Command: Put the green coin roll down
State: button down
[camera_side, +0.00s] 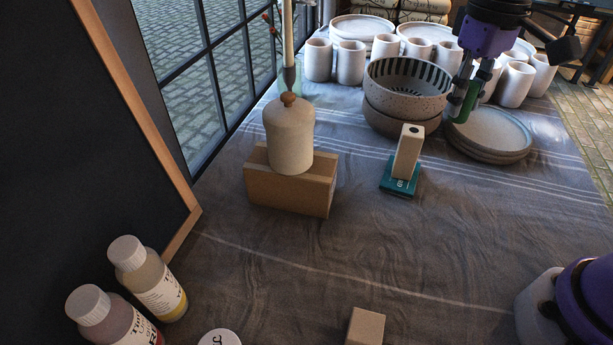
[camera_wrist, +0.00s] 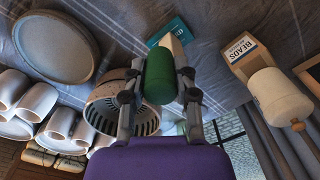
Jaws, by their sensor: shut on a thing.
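The green coin roll (camera_wrist: 160,76) is held between the two fingers of my gripper (camera_wrist: 160,88) in the wrist view. My gripper is shut on the roll. Whether the roll touches the plates cannot be told from the side view. The plates also show in the wrist view (camera_wrist: 55,48), to the left of the roll.
Stacked bowls (camera_side: 385,118) stand left of the gripper. A pale block (camera_side: 407,152) stands on a teal box (camera_side: 398,184). A lidded jar (camera_side: 288,140) sits on a cardboard box (camera_side: 290,190). Several mugs (camera_side: 516,85) line the back. The cloth's middle front (camera_side: 300,260) is mostly clear.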

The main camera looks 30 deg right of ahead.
jog(key=s+a+f+n, duration=0.2)
jog(key=s+a+f, duration=0.15)
jog(key=a, duration=0.45)
jog(key=s+a+f+n, duration=0.2)
jog(key=s+a, duration=0.3)
jog(key=a, duration=0.3)
jog(key=w+d+f, duration=0.4)
jog(key=w, duration=0.1)
jog(key=w+d+f, duration=0.2)
jog(key=w+d, duration=0.1)
jog(key=shift+w+f, duration=0.1)
jog(key=shift+f, duration=2.25)
jog(key=shift+f, duration=0.1)
jog(key=c, duration=0.6)
grip_release()
